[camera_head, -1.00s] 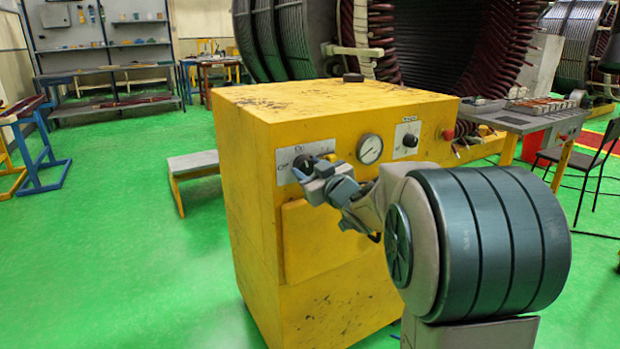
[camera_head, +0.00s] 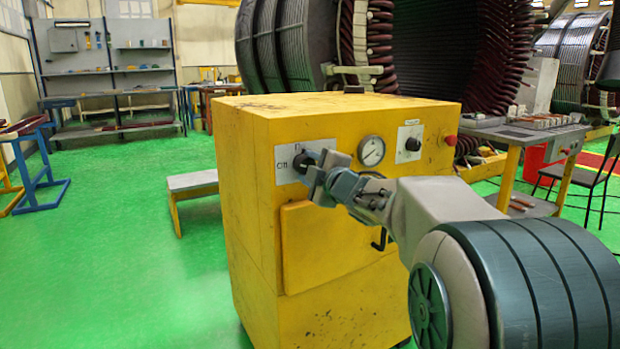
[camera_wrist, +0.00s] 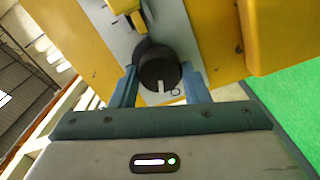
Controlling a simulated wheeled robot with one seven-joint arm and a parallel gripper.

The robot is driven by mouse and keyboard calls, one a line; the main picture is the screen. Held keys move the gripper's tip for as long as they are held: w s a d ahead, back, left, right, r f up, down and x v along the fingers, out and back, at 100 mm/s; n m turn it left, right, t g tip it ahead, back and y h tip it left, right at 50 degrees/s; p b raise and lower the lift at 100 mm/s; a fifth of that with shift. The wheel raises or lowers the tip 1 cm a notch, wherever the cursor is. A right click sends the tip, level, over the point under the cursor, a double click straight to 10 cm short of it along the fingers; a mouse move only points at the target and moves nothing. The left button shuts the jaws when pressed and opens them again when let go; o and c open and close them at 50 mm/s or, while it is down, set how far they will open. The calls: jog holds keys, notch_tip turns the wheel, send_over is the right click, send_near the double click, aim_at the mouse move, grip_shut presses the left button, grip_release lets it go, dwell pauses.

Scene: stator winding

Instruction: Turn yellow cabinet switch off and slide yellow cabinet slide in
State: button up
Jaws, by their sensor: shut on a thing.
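The yellow cabinet (camera_head: 245,135) stands in the middle of the head view. Its switch is a round black knob (camera_wrist: 159,66) with a white pointer line, on a pale label plate (camera_head: 288,172) at the upper left of the front. My gripper (camera_head: 313,172) is shut on this knob, one finger on each side in the wrist view. In the head view the fingers partly hide the knob. Below the plate, a yellow slide panel (camera_head: 320,245) stands out from the front. A dark handle (camera_head: 380,241) shows near its right side, partly behind my arm.
A round gauge (camera_head: 371,150), a second black knob (camera_head: 412,144) and a red button (camera_head: 450,140) sit right of the switch. A low bench (camera_head: 192,181) stands left of the cabinet. A work table (camera_head: 520,128) and chair stand right. The green floor at left is open.

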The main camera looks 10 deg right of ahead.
jog(key=shift+f+n+b, duration=0.1)
jog(key=shift+n+b, duration=0.95)
jog(key=shift+n, duration=0.85)
jog(key=o, duration=1)
jog(key=shift+c, duration=0.2)
jog(key=shift+s, duration=0.15)
jog(key=p+v, duration=0.2)
jog(key=v, duration=1.1)
jog(key=shift+s+p, duration=0.25)
jog(key=shift+p, duration=0.05)
jog(key=shift+d+r, duration=0.15)
jog(key=shift+r, duration=0.05)
